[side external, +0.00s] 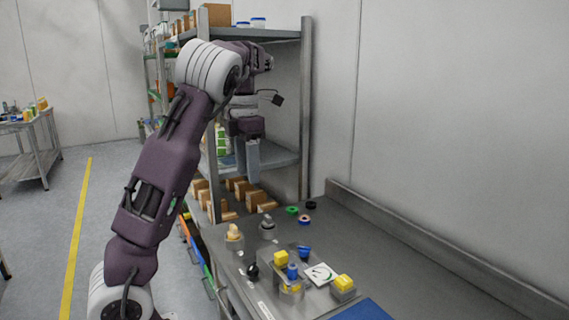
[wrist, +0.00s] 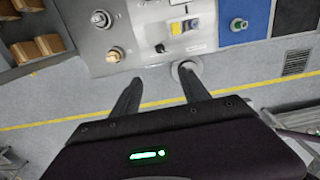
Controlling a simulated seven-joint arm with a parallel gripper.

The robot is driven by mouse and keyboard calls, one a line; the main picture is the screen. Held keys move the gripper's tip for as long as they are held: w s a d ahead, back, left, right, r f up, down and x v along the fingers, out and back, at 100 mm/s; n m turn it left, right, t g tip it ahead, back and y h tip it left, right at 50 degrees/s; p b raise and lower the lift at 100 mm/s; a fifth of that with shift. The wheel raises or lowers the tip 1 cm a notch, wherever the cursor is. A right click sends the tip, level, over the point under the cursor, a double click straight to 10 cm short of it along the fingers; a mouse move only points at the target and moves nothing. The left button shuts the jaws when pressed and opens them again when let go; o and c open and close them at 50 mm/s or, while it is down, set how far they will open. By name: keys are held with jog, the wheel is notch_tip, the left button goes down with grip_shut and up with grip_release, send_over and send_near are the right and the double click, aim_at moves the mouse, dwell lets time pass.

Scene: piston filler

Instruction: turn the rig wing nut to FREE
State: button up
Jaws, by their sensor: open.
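I cannot tell for sure which fitting is the rig wing nut. Candidates in the side view are a blue knob (side external: 292,271) on a grey-and-yellow fixture, another blue knob (side external: 305,253), and a tan winged piece (side external: 234,231) on a round grey base. A white card with a green arc (side external: 320,274) lies beside the blue knobs; its lettering is too small to read. My gripper (side external: 247,180) points down, well above and behind these parts, near the shelf. In the wrist view my gripper (wrist: 160,77) has its fingers apart with nothing between them.
A grey metal bench (side external: 400,260) runs along the wall, clear on its right side. A shelf rack (side external: 306,110) with cartons rises close to my gripper. A blue mat (side external: 364,311) lies in front.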

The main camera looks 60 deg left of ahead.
jog(key=w+d+n+t+h, duration=0.1)
jog(key=w+d+t, duration=0.1)
jog(key=w+t, duration=0.3)
jog(key=w, duration=0.4)
jog(key=shift+d+r, duration=0.15)
jog(key=shift+d, duration=0.05)
